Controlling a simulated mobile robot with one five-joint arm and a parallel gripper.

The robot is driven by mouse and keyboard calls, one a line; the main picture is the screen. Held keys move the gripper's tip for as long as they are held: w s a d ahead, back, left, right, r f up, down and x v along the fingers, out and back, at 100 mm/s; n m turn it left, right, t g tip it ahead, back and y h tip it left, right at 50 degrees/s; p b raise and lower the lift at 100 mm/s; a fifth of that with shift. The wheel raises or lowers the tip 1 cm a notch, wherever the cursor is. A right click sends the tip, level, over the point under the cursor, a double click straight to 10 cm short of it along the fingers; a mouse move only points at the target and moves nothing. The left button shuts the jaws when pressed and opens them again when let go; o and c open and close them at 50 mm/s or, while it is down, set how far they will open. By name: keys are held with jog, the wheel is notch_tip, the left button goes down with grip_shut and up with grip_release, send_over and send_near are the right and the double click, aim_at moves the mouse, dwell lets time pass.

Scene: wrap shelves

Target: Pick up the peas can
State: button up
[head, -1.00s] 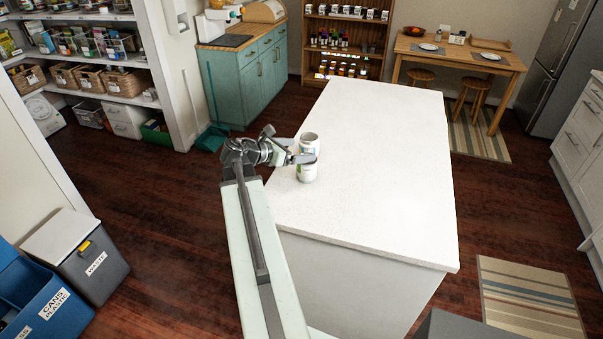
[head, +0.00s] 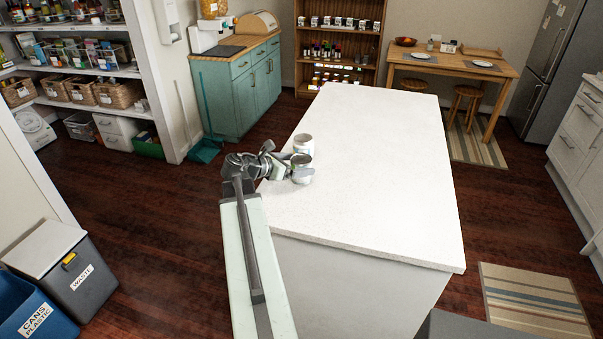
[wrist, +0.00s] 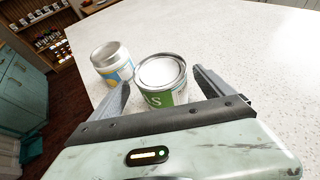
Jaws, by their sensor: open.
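The peas can (wrist: 168,97), with a bare metal top and a green label showing an "S", stands upright on the white counter. In the wrist view it sits between the two fingers of my gripper (wrist: 161,80), which is open around it. The rest of its label is hidden behind the gripper body. In the head view my gripper (head: 301,166) is at the counter's left edge, and its fingers partly cover the nearer can. I cannot tell whether either finger touches the can.
A second can (wrist: 112,64) with a blue and yellow label stands close beside it, left of my left finger; it also shows in the head view (head: 303,142). The rest of the counter (head: 370,170) is clear. Dark floor lies left of the counter.

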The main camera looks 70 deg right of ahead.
jog(key=b+x, duration=0.1)
jog(key=x, duration=0.4)
jog(key=shift+s+b, duration=0.15)
jog(key=shift+b, duration=0.25)
jog(key=shift+r, duration=0.1)
jog(key=c, duration=1.4)
jog(key=shift+a, duration=0.1)
